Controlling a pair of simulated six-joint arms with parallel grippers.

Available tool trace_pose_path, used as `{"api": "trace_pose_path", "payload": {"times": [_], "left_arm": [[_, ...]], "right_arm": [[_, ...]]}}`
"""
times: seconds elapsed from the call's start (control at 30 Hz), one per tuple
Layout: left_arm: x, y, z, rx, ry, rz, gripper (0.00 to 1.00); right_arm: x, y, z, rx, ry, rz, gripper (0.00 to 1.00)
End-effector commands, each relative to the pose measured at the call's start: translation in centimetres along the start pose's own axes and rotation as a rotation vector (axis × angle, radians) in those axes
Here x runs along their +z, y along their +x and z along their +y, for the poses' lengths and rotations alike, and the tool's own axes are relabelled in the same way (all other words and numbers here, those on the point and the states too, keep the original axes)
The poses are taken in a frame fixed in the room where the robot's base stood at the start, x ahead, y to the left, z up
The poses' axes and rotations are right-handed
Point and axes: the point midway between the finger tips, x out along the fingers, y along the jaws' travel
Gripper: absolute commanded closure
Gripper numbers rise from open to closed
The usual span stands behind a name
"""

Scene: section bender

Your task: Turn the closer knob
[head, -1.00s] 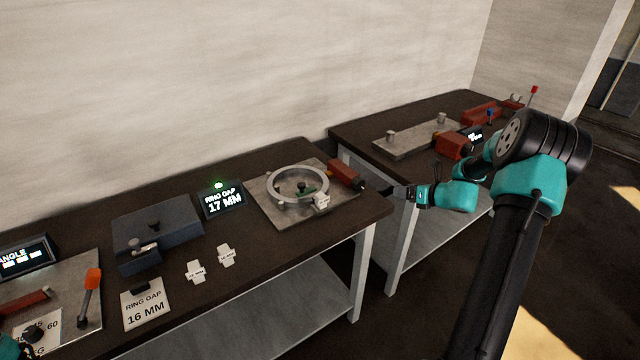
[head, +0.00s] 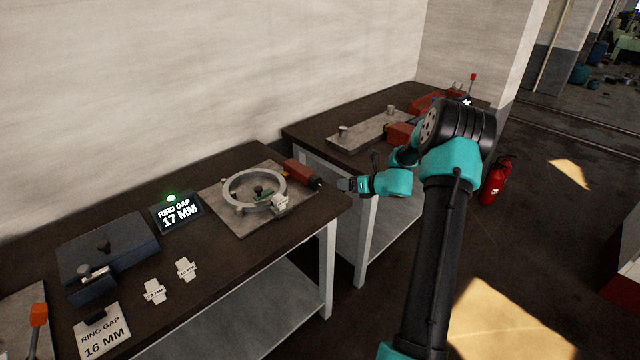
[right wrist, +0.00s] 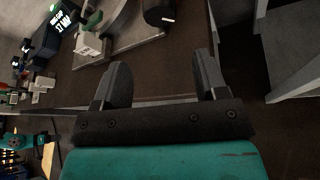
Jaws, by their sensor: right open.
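The ring fixture holds a pale metal ring (head: 254,189) on a grey plate (head: 235,222) on the near bench. A red-brown cylinder (head: 300,172) at its right ends in a dark knob (head: 317,184). The knob's dark end (right wrist: 158,14) shows at the top of the right wrist view. My right gripper (head: 342,184) is just right of the knob, apart from it. In the right wrist view its two fingers (right wrist: 163,78) are spread with nothing between them. My left gripper does not show.
A lit display (head: 177,211) reads RING GAP 17 MM; a card (head: 103,331) reads 16 MM. Two small white gauges (head: 186,269) and a blue-grey box (head: 108,249) lie left. A second bench (head: 300,130) with red-brown parts stands behind my right arm. A fire extinguisher (head: 494,180) stands right.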

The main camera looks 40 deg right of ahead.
Motion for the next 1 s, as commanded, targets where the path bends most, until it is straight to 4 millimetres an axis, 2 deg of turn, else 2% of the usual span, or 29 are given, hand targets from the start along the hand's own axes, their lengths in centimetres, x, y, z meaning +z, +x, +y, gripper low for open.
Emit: {"api": "trace_pose_path", "payload": {"times": [0.1,0.6,0.8,1.0], "left_arm": [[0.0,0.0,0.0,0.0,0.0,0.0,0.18],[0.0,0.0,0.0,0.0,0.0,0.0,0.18],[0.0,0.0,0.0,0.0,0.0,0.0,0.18],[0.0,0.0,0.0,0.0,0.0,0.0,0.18]], "right_arm": [[-0.1,2.2,0.1,0.003,0.0,0.0,0.34],[0.0,10.4,0.1,0.001,0.0,0.0,0.34],[0.0,12.2,0.1,0.0,0.0,-0.001,0.34],[0.0,12.5,0.0,0.0,0.0,0.0,0.34]]}}
